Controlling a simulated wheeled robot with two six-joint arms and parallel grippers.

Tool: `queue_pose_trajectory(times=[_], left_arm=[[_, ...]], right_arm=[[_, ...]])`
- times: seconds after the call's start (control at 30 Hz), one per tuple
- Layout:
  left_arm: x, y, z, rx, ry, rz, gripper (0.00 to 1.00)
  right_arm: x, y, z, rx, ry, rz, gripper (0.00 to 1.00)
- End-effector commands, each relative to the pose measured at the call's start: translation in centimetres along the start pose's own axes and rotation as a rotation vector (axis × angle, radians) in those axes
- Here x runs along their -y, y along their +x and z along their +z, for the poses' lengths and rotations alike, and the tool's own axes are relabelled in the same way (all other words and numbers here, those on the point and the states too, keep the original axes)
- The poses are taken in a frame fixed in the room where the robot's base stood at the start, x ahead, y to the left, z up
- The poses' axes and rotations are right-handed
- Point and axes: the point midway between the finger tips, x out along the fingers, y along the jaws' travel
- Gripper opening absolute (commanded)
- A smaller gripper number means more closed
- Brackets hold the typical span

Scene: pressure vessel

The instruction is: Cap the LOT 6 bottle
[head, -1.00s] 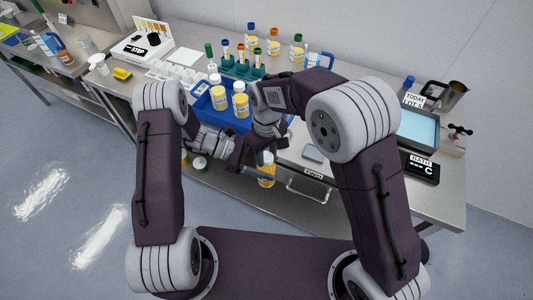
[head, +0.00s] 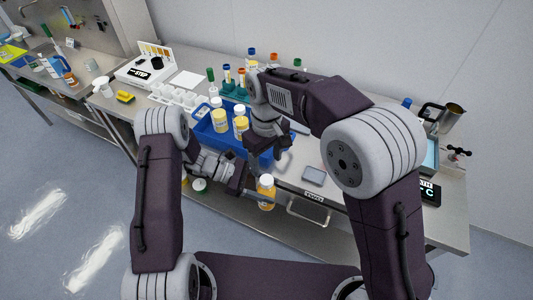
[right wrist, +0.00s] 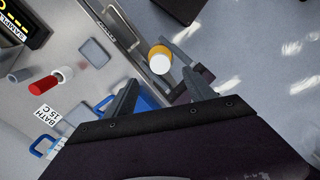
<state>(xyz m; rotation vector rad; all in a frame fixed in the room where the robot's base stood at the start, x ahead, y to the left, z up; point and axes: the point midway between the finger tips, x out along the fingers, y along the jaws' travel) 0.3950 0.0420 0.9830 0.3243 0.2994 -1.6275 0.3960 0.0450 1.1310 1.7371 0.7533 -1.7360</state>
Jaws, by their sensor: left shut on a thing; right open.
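An amber bottle with a white top (head: 266,192) is upright in my left gripper (head: 254,193), held in front of the bench's front edge. Its label is too small to read, and I cannot tell whether the white top is a cap. My right gripper (head: 270,155) is open, above and behind the bottle. In the right wrist view the bottle (right wrist: 159,58) shows from above, beyond the open fingers (right wrist: 162,90), with nothing between them. Similar white-topped yellow bottles (head: 219,120) stand in the blue tray (head: 205,133) on the bench.
A rack of tubes (head: 238,85) and several bottles with coloured caps (head: 273,62) stand behind the tray. A grey flat plate (head: 314,176) lies on the bench to the right. A red-capped item (right wrist: 43,85) lies on the bench. A steel jug (head: 450,117) stands at the far right.

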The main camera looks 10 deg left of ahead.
Motion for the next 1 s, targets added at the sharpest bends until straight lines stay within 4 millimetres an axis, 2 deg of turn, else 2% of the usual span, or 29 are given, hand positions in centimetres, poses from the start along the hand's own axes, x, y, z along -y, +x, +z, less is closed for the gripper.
queue_pose_trajectory(times=[0.13, 0.37, 0.83, 0.9, 0.97, 1.0], left_arm=[[0.0, 0.0, 0.0, 0.0, 0.0, 0.0, 0.0], [0.0, 0.0, 0.0, 0.0, 0.0, 0.0, 0.0], [0.0, 0.0, 0.0, 0.0, 0.0, 0.0, 0.0], [0.0, 0.0, 0.0, 0.0, 0.0, 0.0, 0.0], [0.0, 0.0, 0.0, 0.0, 0.0, 0.0, 0.0], [0.0, 0.0, 0.0, 0.0, 0.0, 0.0, 0.0]], right_arm=[[0.0, -2.3, -0.1, -0.002, 0.0, 0.0, 0.63], [0.0, -3.3, 0.0, 0.001, 0.0, 0.0, 0.63], [0.0, -3.3, 0.0, -0.001, 0.005, 0.0, 0.63], [-0.2, -3.3, -1.0, -0.04, 0.024, 0.008, 0.63], [-0.3, -2.4, -1.8, -0.081, 0.052, 0.013, 0.63], [-0.2, -0.8, -1.6, -0.089, 0.077, 0.011, 0.63]])
